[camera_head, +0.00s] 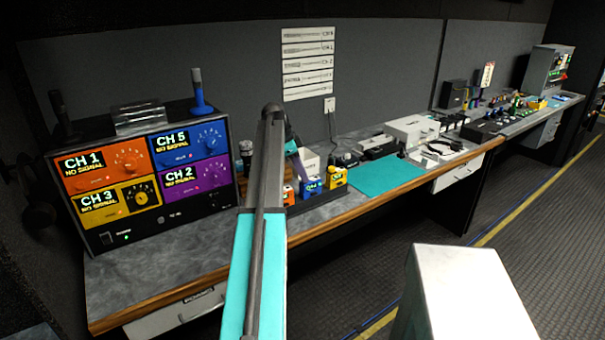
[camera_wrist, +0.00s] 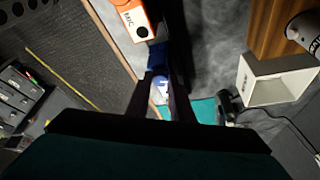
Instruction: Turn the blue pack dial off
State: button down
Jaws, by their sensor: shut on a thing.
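The blue pack (camera_head: 311,187) stands on the bench between an orange pack (camera_head: 288,195) and a yellow pack (camera_head: 335,177). In the wrist view, blue parts of the blue pack (camera_wrist: 157,54) show at and between the tips of my gripper (camera_wrist: 162,80), with a white patch just below. My gripper is shut on the blue pack's dial, which is mostly hidden by the fingers. The dial's marks cannot be read. In the head view my arm comes down over the packs and the fingertips are hard to make out.
The orange pack, labelled MIC, is close beside my fingers in the wrist view (camera_wrist: 135,20). A monitor unit (camera_head: 150,185) with coloured channel panels stands at left. A teal mat (camera_head: 375,176) lies to the right. A white open box (camera_wrist: 270,78) is nearby. The wooden bench edge (camera_head: 365,194) runs in front.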

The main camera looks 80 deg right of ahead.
jog(key=shift+n, duration=0.4)
dwell(1.1)
jog(key=c, duration=1.6)
grip_release()
jog(key=shift+o, duration=0.2)
jog(key=shift+r, duration=0.15)
jog(key=b+v, duration=0.2)
jog(key=v, duration=1.1)
jog(key=shift+a+r+b, duration=0.2)
jog(key=shift+a+b, duration=0.05)
jog(key=shift+b, duration=0.15)
jog(key=shift+w, duration=0.1)
